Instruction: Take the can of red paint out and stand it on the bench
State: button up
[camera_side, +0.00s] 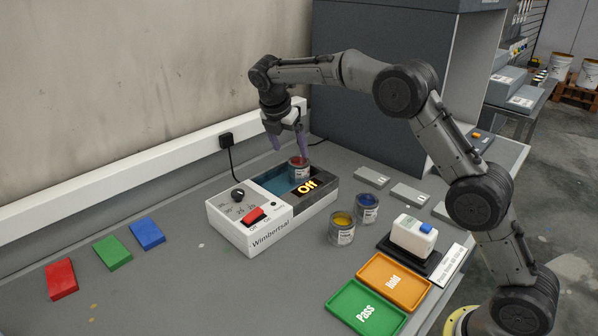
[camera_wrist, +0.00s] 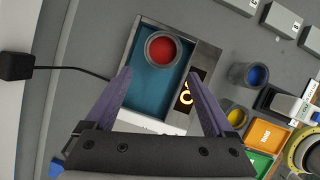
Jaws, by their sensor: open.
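The can of red paint (camera_side: 298,170) stands upright in the water bath's basin, towards its right end. In the wrist view the can (camera_wrist: 161,48) shows from above, its red paint exposed at the open top. The bath (camera_side: 235,219) is a white box with a knob, a red switch and a display reading "Off". My gripper (camera_side: 289,147) is just above the can, pointing down. In the wrist view its purple fingers (camera_wrist: 160,78) are open wide, with the can ahead of and between their tips. The fingers do not appear to grip it.
Yellow (camera_side: 342,228) and blue (camera_side: 367,208) paint cans stand right of the bath. A white bottle (camera_side: 413,236) on a dark base, an orange Hold tray (camera_side: 394,283) and a green Pass tray (camera_side: 366,308) lie at front right. Bare bench (camera_side: 190,290) lies in front of the bath.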

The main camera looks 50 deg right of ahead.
aim_at(293, 165)
jog(key=x, duration=0.4)
jog(key=shift+d+f, duration=0.15)
jog(key=shift+f, duration=0.1)
jog(key=shift+d+x, duration=0.2)
jog(key=shift+x, duration=1.15)
jog(key=shift+d+x, duration=0.2)
jog(key=shift+x, duration=1.15)
jog(key=shift+r, duration=0.2)
jog(key=c, duration=1.2)
jog(key=shift+c, duration=0.4)
jog(key=shift+r, duration=0.1)
